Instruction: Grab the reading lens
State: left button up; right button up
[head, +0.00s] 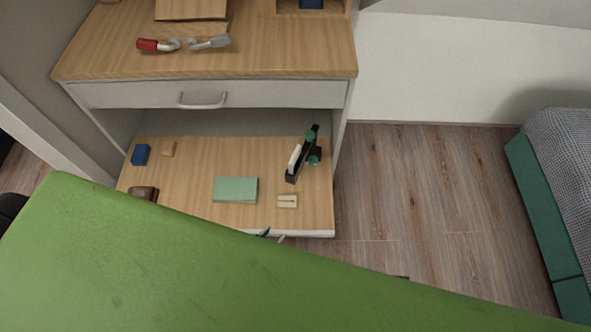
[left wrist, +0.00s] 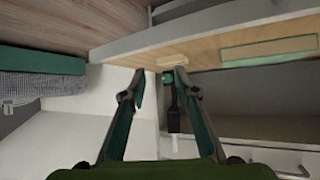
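I cannot clearly make out a reading lens. On the low wooden shelf a dark upright piece (head: 292,172) with a white slab and round green parts stands at the right; it also shows in the left wrist view (left wrist: 173,118), beyond my fingers. A small cream block (head: 287,201) lies in front of it, also in the left wrist view (left wrist: 173,60). My left gripper (head: 272,235) shows only its tips past my green arm, at the shelf's front edge. In the left wrist view its fingers (left wrist: 160,71) are apart with nothing held. My right gripper is out of view.
A green book (head: 235,190), a blue box (head: 140,154), a small wooden block (head: 168,148) and a brown item (head: 143,193) lie on the shelf. The desktop (head: 275,50) above holds a red-handled item (head: 150,45) and a grey one (head: 212,42). Floor is clear at right.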

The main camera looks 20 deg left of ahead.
pick_arm(q)
jog(key=w+r+t+b, duration=0.4)
jog(key=w+r+b, duration=0.1)
jog(key=r, duration=0.2)
jog(key=n+t+b, duration=0.1)
jog(key=t+b, duration=0.2)
send_near(295, 158)
jog(key=shift+y, duration=0.3)
jog(key=w+b, duration=0.1)
jog(key=w, duration=0.2)
jog(key=w+f, duration=0.1)
jog(key=w, duration=0.3)
jog(key=w+f+b, duration=0.1)
jog(key=w, duration=0.2)
jog(key=shift+w+d+f+b, duration=0.1)
jog(key=shift+w+d+b, duration=0.2)
jog(key=shift+w+d, duration=0.1)
jog(key=shift+w, duration=0.15)
grip_shut()
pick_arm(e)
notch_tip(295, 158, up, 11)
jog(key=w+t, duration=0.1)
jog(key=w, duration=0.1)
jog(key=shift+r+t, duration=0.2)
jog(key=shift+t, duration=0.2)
